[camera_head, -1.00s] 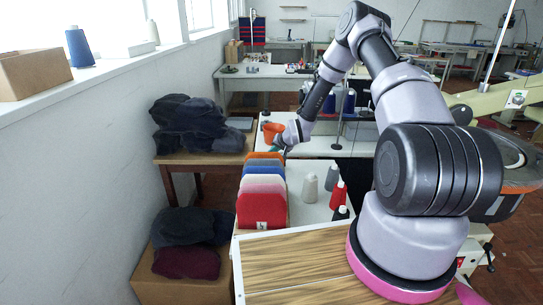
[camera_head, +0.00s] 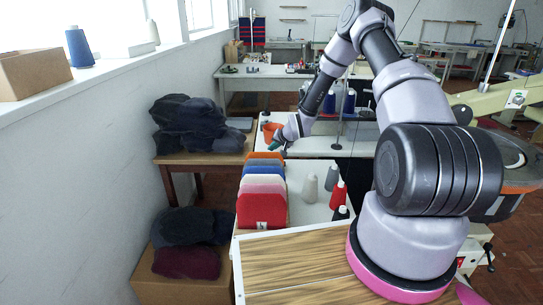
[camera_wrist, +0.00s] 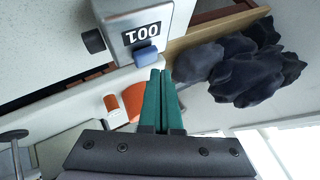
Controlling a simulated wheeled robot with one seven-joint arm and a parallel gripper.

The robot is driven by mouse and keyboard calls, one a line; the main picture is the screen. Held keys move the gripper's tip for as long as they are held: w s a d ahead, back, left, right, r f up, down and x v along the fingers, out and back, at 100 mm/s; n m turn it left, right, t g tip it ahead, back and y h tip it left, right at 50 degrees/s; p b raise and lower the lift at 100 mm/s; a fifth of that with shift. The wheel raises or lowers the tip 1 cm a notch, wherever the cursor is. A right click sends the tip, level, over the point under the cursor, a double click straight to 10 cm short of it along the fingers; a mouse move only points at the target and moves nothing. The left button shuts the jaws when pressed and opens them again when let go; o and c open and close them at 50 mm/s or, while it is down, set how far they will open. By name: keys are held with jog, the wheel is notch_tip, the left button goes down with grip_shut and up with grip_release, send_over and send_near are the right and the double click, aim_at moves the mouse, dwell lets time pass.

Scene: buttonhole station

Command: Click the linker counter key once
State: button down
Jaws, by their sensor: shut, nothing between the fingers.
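The counter (camera_wrist: 133,28) is a light grey box at the top of the wrist view. Its display (camera_wrist: 141,33) shows upside down and seems to read 001. A blue key (camera_wrist: 146,53) sticks out of its lower face in the picture, and a black knob (camera_wrist: 93,41) is on its left side. My gripper (camera_wrist: 161,72) is shut and empty, with its green fingertips just below and right of the blue key. I cannot tell whether they touch it. In the head view my gripper (camera_head: 275,147) is small, beside the orange cup; the counter is not clear there.
The orange cup (camera_head: 269,131) stands close to my gripper. Coloured panels (camera_head: 262,190) stand in a row nearer, with thread cones (camera_head: 337,194) to their right. A white wall runs along the left.

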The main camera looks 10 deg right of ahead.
jog(key=shift+r, duration=2.45)
jog(key=shift+r, duration=0.2)
jog(key=s+d+r+h, duration=0.15)
jog(key=s+r, duration=0.35)
jog(key=r, duration=0.5)
jog(key=s+d+r+n+g+h, duration=0.15)
jog(key=s+r, duration=0.35)
jog(key=r, duration=0.5)
jog(key=s+d+r+m+t, duration=0.1)
jog(key=s+d+r, duration=0.1)
jog(key=s+r, duration=0.9)
jog(key=s, duration=0.5)
jog(key=s+r, duration=0.5)
jog(key=s, duration=0.4)
jog(key=s+r+y, duration=0.1)
jog(key=s+r, duration=0.3)
jog(key=s, duration=0.4)
jog(key=shift+s+d+r+g, duration=0.25)
jog(key=shift+s+r+g, duration=0.1)
jog(key=shift+s, duration=0.05)
